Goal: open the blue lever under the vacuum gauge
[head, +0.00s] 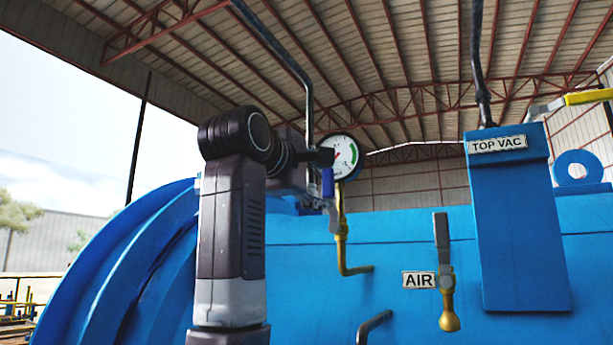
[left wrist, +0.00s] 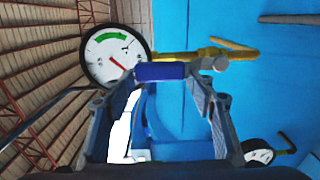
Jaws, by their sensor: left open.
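The vacuum gauge (head: 344,157) has a white dial with a red needle and a green arc. It also shows in the left wrist view (left wrist: 117,55). The blue lever (head: 327,184) hangs just below the gauge beside a yellow pipe. In the left wrist view the lever (left wrist: 160,72) lies across the gap at the fingertips. My left gripper (head: 322,165) is open at the lever, with its fingers (left wrist: 163,88) at either end of the lever's visible part. Whether they touch it I cannot tell. My arm hides part of the scene left of the gauge. My right gripper is not in view.
A large blue vessel (head: 400,290) fills the lower part. A grey lever (head: 441,238) by the AIR label (head: 419,280) and a blue TOP VAC box (head: 520,230) stand to the right. Another gauge (left wrist: 258,152) shows in the left wrist view.

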